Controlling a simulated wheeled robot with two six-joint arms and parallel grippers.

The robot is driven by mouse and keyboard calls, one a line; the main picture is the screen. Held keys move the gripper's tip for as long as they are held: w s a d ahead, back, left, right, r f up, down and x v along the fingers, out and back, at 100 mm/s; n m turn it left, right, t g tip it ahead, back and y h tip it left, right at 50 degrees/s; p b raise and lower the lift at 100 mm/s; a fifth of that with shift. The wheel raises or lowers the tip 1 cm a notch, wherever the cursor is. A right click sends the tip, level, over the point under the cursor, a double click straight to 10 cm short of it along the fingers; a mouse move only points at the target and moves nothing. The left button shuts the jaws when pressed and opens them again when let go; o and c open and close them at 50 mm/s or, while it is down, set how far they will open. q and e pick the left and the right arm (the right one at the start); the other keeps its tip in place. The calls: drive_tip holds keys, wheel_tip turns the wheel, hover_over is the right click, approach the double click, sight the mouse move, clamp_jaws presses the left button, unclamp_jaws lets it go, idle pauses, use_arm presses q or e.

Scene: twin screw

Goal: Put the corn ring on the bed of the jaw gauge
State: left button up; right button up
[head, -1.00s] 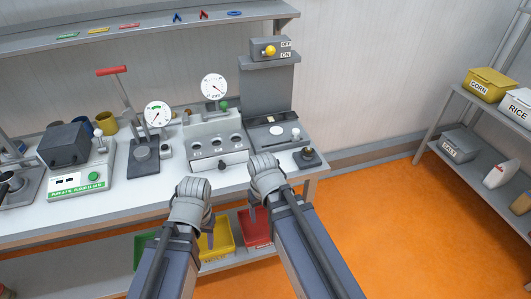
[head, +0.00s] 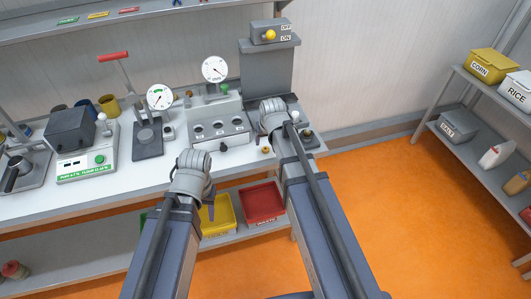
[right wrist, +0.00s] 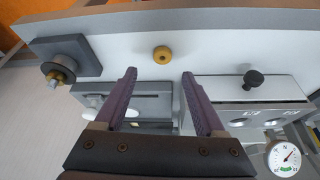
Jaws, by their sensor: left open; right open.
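A small brass-yellow ring, apparently the corn ring (head: 266,149), lies on the white bench near its front edge. In the right wrist view the ring (right wrist: 162,55) lies beyond my open fingertips, roughly centred between them and not held. My right gripper (right wrist: 160,74) is open and empty above the bench; in the head view its fingers (head: 259,139) are partly hidden. My left gripper (head: 211,209) is open, pointing down at the bench's front edge. A dial stand with a red-handled lever and dark bed (head: 148,145) may be the jaw gauge; I cannot tell surely.
A grey box with a dial and holes (head: 218,128) stands left of my right gripper. A dark block with a post (head: 308,138) is to its right. A green-labelled scale (head: 88,165) stands left. Yellow and red trays (head: 262,203) sit below the bench.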

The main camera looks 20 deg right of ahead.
sight(265, 148)
drive_tip(key=shift+s+a+b+x, duration=0.15)
drive_tip(key=shift+b+x, duration=0.85)
drive_tip(key=shift+x, duration=0.15)
drive_tip(key=shift+s+a+b+x, duration=0.1)
drive_tip(key=shift+s+b+x, duration=0.1)
drive_tip(key=shift+b+x, duration=0.9)
drive_tip(key=shift+w+f+b, duration=0.25)
drive_tip(key=shift+f+b, duration=0.15)
drive_tip(key=shift+f, duration=0.25)
drive_tip(key=shift+d+r, duration=0.1)
drive_tip(key=shift+c, duration=0.3)
drive_tip(key=c, duration=1)
drive_tip(key=shift+r, duration=0.1)
